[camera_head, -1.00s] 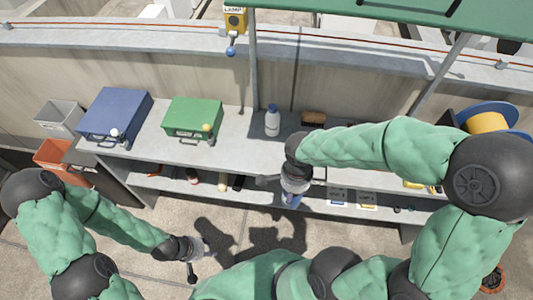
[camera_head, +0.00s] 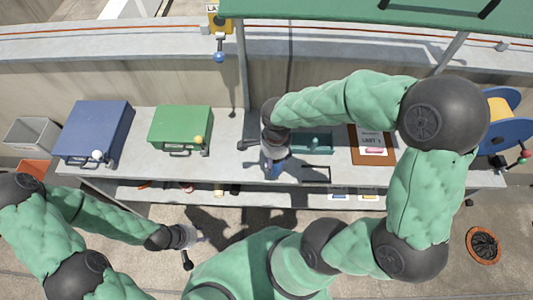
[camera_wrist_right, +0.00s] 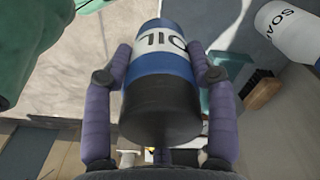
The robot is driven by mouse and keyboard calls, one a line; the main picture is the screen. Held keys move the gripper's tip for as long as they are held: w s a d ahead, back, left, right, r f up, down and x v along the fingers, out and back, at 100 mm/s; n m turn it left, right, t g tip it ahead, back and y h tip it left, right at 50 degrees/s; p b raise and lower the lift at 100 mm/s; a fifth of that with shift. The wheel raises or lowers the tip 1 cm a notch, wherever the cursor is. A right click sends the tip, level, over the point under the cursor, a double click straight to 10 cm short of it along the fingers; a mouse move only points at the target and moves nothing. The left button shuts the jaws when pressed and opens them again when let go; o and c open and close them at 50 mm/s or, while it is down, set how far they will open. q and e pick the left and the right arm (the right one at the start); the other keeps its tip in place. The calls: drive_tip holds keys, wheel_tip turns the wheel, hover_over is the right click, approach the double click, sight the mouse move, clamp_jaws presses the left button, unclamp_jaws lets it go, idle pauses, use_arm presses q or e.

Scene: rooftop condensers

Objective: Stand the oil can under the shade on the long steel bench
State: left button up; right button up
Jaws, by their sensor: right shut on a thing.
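The oil can (camera_wrist_right: 165,64), blue with a white band marked OIL and a dark end, sits between the two purple fingers of my right gripper (camera_wrist_right: 162,85) in the right wrist view. In the head view my right gripper (camera_head: 274,152) is over the long steel bench (camera_head: 228,160), and a blue part of the can (camera_head: 276,170) shows below it. I cannot tell whether the can touches the bench. The green shade (camera_head: 350,12) spans the upper right. My left gripper (camera_head: 196,240) is low over the floor; its finger opening is unclear.
A blue case (camera_head: 95,128) and a green case (camera_head: 181,125) stand on the bench's left. A teal tray (camera_head: 312,143) and framed card (camera_head: 358,158) are right of my gripper. A white soap bottle (camera_wrist_right: 290,30) and a brush (camera_wrist_right: 262,92) are near the can.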

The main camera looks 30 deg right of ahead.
drive_tip(key=shift+w+d+f+b, duration=0.35)
drive_tip(key=shift+w+f, duration=0.95)
drive_tip(key=shift+f, duration=0.4)
drive_tip(key=shift+w+d+f+b, duration=0.2)
drive_tip(key=shift+w+f+b, duration=0.1)
drive_tip(key=shift+w+f, duration=1.2)
drive_tip(key=shift+w+d+f+b, duration=0.35)
drive_tip(key=shift+w+f, duration=0.7)
drive_tip(key=shift+f, duration=0.85)
drive_tip(key=shift+f+b, duration=0.25)
drive_tip(key=shift+b, duration=0.05)
drive_tip(key=o, duration=1.4)
drive_tip(key=shift+a+r, duration=0.1)
drive_tip(key=shift+o, duration=0.2)
drive_tip(key=shift+r, duration=0.1)
